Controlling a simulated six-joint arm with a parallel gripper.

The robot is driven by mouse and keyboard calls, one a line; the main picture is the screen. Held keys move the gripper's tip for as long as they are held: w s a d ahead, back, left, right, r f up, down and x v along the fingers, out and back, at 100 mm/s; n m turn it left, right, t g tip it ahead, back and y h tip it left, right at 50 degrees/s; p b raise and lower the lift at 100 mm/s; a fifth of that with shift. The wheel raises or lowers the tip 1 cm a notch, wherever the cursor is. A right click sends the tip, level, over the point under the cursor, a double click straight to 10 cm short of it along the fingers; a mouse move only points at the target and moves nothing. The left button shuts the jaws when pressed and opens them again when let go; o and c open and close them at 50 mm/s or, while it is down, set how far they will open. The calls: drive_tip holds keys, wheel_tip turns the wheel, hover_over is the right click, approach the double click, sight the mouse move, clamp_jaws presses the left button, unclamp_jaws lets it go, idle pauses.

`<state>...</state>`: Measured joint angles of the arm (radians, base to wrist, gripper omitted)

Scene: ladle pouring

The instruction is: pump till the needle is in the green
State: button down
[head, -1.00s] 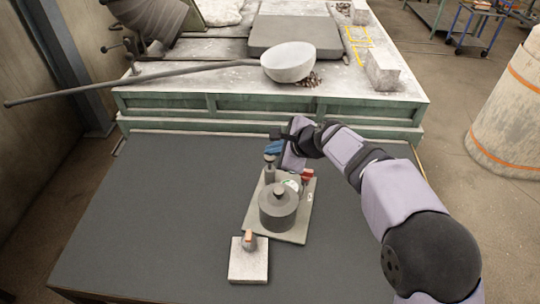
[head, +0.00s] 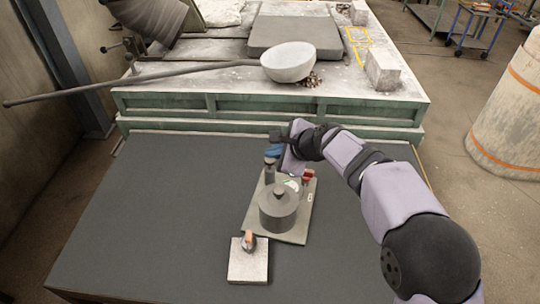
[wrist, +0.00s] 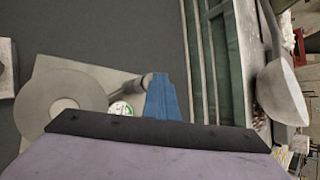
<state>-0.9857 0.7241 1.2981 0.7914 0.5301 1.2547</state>
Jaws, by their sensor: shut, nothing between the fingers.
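A small upright pump (head: 269,172) with a dark knob on top stands at the back left of a grey base plate (head: 290,236). A small white gauge (head: 292,184) sits to its right. The gauge also shows in the wrist view (wrist: 120,108), with some green on its face; its needle is too small to read. My gripper (head: 271,151) has blue fingers, shut and empty, just above the pump knob. I cannot tell whether they touch it. In the wrist view the fingers (wrist: 162,96) lie beside the pump's top end (wrist: 146,78).
A round grey lidded pot (head: 279,208) stands on the plate, with a red-handled part (head: 308,176) behind it. A pale block (head: 248,264) with an orange-tipped lever is in front. A ladle (head: 288,62) lies on the bench behind. The dark table is clear at left.

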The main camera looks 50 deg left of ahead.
sight(273, 161)
drive_tip(key=shift+f+b, duration=0.7)
drive_tip(key=shift+f, duration=0.4)
idle(0.6)
drive_tip(key=shift+r, duration=0.1)
drive_tip(key=shift+r+p, duration=2.25)
drive_tip(key=shift+r, duration=0.1)
wheel_tip(273, 161, up, 5)
drive_tip(key=p, duration=0.4)
drive_tip(key=shift+p, duration=0.35)
